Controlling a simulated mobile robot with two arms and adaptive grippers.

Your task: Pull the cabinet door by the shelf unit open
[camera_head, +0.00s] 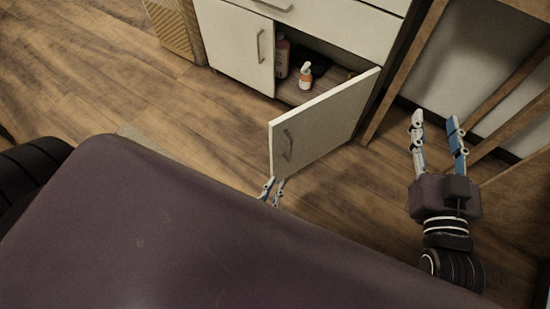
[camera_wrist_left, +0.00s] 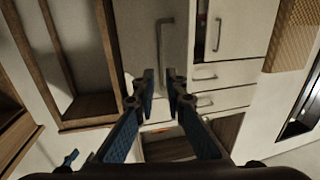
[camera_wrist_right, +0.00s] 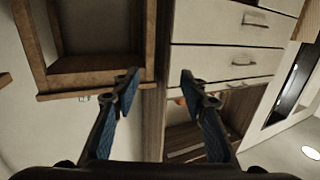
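The cabinet door (camera_head: 325,122) is a pale panel with a grey bar handle (camera_head: 287,145). It stands swung well out from the white cabinet, showing the bottles inside. My left gripper (camera_head: 273,183) is just below the door's lower near corner, its fingers a little apart and empty. In the left wrist view the door's handle (camera_wrist_left: 160,40) lies ahead of the fingertips (camera_wrist_left: 161,73); whether they touch the door is unclear. My right gripper (camera_head: 435,117) is open and empty, to the right of the door, by the wooden shelf unit (camera_head: 510,85); its fingers also show in the right wrist view (camera_wrist_right: 160,80).
Inside the cabinet are an orange-white bottle (camera_head: 305,79) and a reddish bottle (camera_head: 282,58). A closed door (camera_head: 235,40) is on the left, with drawers (camera_head: 340,22) above. A woven box (camera_head: 175,25) stands farther left. The wooden floor (camera_head: 150,85) in front is clear.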

